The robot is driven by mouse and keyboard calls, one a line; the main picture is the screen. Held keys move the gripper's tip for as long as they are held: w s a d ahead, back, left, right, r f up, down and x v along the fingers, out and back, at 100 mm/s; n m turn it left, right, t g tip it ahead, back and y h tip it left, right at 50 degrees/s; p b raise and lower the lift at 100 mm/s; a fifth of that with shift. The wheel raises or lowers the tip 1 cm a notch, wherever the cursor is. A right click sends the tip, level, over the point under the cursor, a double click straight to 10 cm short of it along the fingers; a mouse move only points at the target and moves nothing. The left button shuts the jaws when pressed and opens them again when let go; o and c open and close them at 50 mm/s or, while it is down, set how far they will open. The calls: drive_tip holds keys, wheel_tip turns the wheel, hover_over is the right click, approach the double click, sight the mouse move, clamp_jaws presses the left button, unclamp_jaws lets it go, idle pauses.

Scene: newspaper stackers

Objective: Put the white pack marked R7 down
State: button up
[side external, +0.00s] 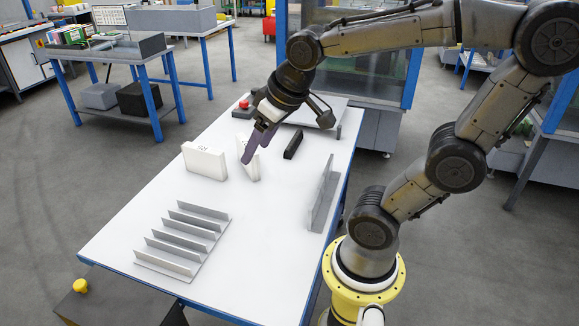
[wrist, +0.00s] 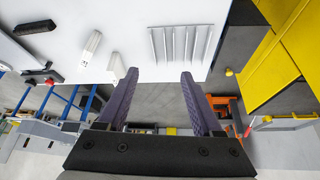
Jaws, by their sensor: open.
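Two white packs stand upright on the white table. One pack (side external: 205,162) is left of my gripper in the side external view and bears small dark print on its top that I cannot read. The other pack (side external: 252,168) stands just behind the purple fingers and is partly hidden by them. I cannot tell which is R7. My gripper (side external: 256,148) points down at the table with its fingers apart. In the wrist view my gripper (wrist: 158,75) is open with nothing between its fingers. One white pack (wrist: 117,66) shows close beside the left finger, the other (wrist: 91,47) farther up.
A grey slotted rack (side external: 184,238) lies at the table's near left. A tall grey plate (side external: 322,195) stands at the right edge. A black block (side external: 293,145) and a red button (side external: 244,104) are toward the back. The table's middle is clear.

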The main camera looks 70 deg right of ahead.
drive_tip(key=shift+o, duration=0.4)
drive_tip(key=s+a+f+n+y, duration=0.1)
drive_tip(key=s+a+n, duration=0.1)
drive_tip(key=s+a, duration=0.2)
drive_tip(key=s, duration=0.3)
drive_tip(key=shift+s, duration=0.35)
drive_tip(key=shift+f, duration=0.1)
